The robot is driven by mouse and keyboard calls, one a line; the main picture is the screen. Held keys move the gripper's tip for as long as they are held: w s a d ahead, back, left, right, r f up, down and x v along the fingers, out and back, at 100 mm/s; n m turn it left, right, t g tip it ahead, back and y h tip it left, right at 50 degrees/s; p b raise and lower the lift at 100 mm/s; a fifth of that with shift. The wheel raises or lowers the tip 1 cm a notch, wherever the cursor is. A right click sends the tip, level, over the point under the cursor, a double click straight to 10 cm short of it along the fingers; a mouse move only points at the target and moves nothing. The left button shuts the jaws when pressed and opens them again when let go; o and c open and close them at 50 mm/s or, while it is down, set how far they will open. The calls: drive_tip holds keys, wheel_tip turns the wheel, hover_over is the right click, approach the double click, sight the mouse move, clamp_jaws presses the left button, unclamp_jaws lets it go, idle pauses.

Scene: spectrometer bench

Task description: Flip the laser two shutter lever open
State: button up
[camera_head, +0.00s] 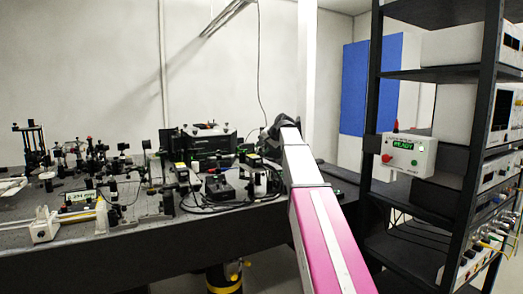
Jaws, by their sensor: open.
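My gripper (272,132) is the dark end of my white and pink arm, over the right part of the optical table (150,238). It is open, but its fingers are small and hard to make out against the equipment. Black optical units with small yellow marks stand to its left, one at the middle (181,172) and one close below the gripper (253,160). I cannot tell which unit is laser two. Its shutter lever is too small or hidden to pick out.
A control box (409,154) with a green READY display and red button hangs on the black rack (482,120) at right. Many optics crowd the table's left side. Black cables lie below my gripper.

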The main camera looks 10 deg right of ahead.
drive_tip(key=shift+w+a+f, duration=0.2)
drive_tip(key=shift+f, duration=0.1)
drive_tip(key=shift+c, duration=0.3)
clamp_jaws()
drive_tip(key=shift+w+d+f+m+y, duration=0.1)
drive_tip(key=shift+d+f+m+y, duration=0.3)
drive_tip(key=shift+y, duration=0.5)
drive_tip(key=shift+a, duration=0.1)
drive_tip(key=shift+o, duration=0.3)
unclamp_jaws()
drive_tip(key=v, duration=1)
drive_tip(key=shift+d+r, duration=0.3)
drive_tip(key=shift+r, duration=0.05)
